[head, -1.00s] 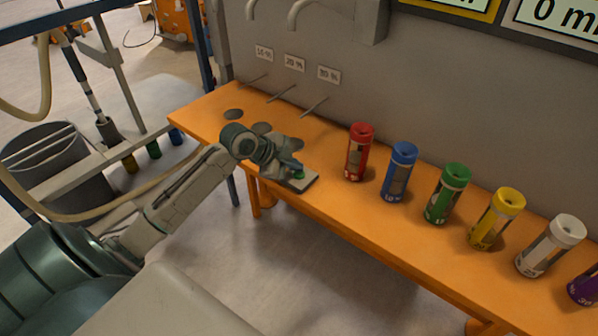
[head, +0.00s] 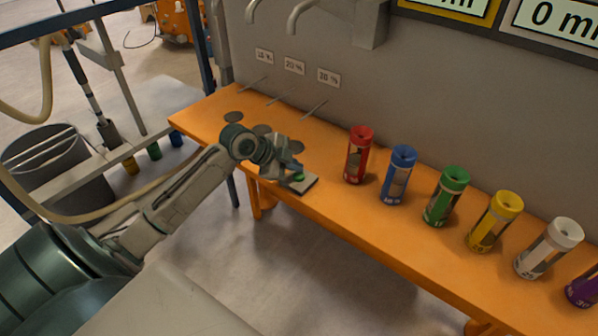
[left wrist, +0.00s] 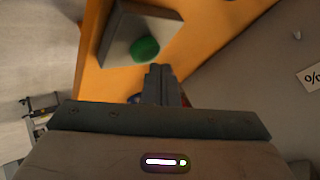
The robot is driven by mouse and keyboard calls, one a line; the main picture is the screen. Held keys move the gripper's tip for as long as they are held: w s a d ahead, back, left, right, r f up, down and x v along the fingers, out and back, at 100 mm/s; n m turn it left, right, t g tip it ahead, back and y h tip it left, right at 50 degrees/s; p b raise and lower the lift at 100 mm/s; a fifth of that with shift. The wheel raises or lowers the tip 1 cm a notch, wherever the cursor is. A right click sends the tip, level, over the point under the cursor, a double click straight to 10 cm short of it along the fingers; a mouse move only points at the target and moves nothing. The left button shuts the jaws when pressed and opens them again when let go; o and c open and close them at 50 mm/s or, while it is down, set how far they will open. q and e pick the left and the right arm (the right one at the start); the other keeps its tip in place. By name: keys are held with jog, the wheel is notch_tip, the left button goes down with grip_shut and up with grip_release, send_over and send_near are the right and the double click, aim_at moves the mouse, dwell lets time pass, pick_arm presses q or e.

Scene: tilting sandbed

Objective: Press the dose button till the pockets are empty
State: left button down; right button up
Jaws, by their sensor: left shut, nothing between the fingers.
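The green dose button (head: 299,178) sits on a small grey block (head: 305,186) at the front edge of the orange bench. My left gripper (head: 296,169) is shut and empty, close over the button in the head view. In the left wrist view the green button (left wrist: 145,49) shows whole, just beyond the shut fingertips (left wrist: 158,69). I cannot tell whether the fingers touch it. No pockets can be made out clearly. My right gripper is not in view.
A row of colored canisters stands on the orange bench (head: 330,205), starting with a red one (head: 359,155) and a blue one (head: 399,175). Thin rods and percent labels (head: 294,66) are on the wall behind.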

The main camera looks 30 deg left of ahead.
aim_at(295, 176)
pick_arm(q)
jog(key=shift+r, duration=0.3)
jog(key=shift+r, duration=0.2)
notch_tip(295, 176, up, 5)
jog(key=p, duration=0.4)
jog(key=shift+f, duration=0.15)
jog(key=shift+f, duration=0.1)
dwell(0.4)
